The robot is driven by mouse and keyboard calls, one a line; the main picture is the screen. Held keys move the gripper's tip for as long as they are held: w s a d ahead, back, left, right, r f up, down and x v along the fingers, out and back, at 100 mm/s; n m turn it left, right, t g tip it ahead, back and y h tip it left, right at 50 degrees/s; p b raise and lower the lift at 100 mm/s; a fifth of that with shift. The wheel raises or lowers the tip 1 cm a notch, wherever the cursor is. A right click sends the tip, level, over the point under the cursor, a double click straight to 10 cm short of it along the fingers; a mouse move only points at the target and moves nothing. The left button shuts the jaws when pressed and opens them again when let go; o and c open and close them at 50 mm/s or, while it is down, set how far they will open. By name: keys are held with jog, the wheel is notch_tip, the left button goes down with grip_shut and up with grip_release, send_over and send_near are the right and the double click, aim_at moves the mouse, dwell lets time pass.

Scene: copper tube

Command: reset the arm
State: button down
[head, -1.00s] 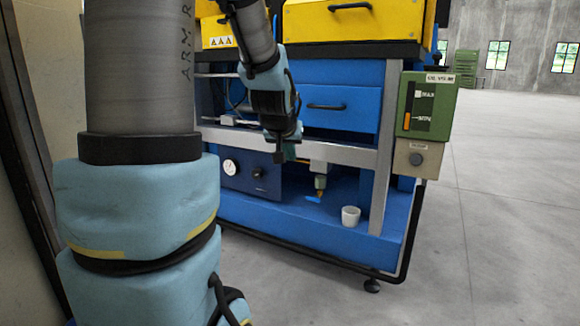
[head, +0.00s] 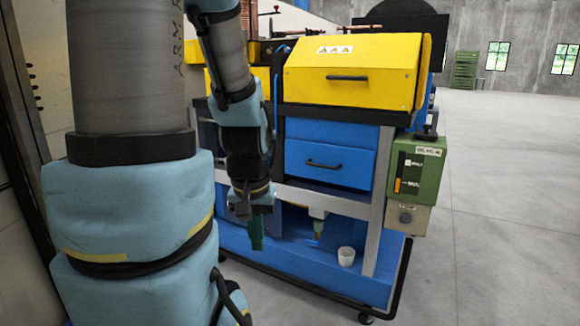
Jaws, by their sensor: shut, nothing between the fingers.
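My gripper (head: 256,232) shows in the head view at the end of my blue-and-grey arm, pointing down in front of the blue machine (head: 318,180). Its green fingers are shut with nothing held. It hangs left of the white cup (head: 346,256) and apart from it. My upper arm fills the left of the view and hides part of the machine behind it.
The machine has a yellow cover (head: 352,72), a blue drawer (head: 328,165) and a green level box (head: 418,170) on its right side. A black tube rail (head: 330,303) runs along its base. Open concrete floor (head: 500,200) lies to the right.

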notch_tip(320, 180, up, 22)
jog(key=p, duration=2)
jog(key=shift+r, duration=0.2)
jog(key=shift+d, duration=0.1)
